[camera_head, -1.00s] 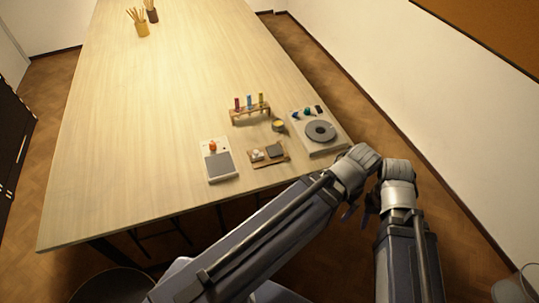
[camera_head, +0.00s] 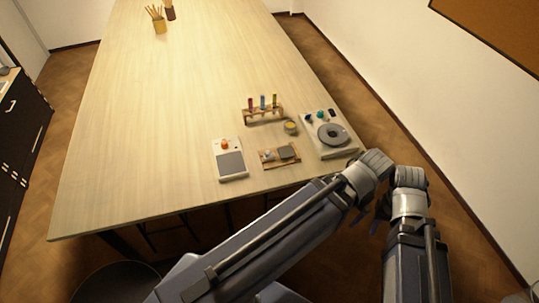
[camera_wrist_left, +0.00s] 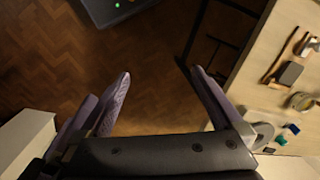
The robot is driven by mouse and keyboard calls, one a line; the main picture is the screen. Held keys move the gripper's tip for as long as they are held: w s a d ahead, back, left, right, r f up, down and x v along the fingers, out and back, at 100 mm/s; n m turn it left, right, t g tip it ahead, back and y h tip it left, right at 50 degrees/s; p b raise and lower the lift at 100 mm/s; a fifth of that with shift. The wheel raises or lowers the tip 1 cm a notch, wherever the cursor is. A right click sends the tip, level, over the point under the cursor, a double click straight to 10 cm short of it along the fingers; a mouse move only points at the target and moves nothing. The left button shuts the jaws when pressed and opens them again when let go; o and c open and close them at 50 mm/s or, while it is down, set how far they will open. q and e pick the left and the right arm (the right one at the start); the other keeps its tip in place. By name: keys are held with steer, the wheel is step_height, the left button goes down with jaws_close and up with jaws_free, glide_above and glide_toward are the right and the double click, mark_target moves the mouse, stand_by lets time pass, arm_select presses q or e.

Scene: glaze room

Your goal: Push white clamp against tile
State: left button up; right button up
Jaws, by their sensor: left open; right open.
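The white clamp (camera_head: 267,155) sits on the left part of a small wooden tray (camera_head: 277,164) near the table's front edge. The dark grey tile (camera_head: 287,152) lies on the tray to its right. The tile also shows at the right of the left wrist view (camera_wrist_left: 291,73), with the clamp (camera_wrist_left: 313,44) at the frame edge. My left gripper (camera_wrist_left: 160,74) is open and empty over the floor, off the table edge.
A white device with an orange knob (camera_head: 229,166) stands left of the tray. A tube rack (camera_head: 263,115), a small yellow-filled jar (camera_head: 291,128) and a turntable-like device (camera_head: 332,135) stand behind and right. The left of the table (camera_head: 145,130) is clear.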

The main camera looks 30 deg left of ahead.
arm_select(q)
steer(key=shift+c, duration=0.2)
steer(key=shift+w+a, duration=0.15)
steer(key=shift+w, duration=0.05)
steer(key=shift+c, duration=0.8)
steer(key=shift+n, duration=0.7)
steer(key=w+a, duration=0.6)
steer(key=a, duration=0.1)
steer(key=c, duration=0.5)
steer(key=shift+o, duration=0.2)
steer(key=n+h, duration=0.1)
steer(key=n, duration=0.2)
glide_above(267, 152)
steer(key=shift+r, duration=0.15)
step_height(267, 152, down, 8)
steer(key=b, duration=0.7)
steer(key=shift+r, duration=0.1)
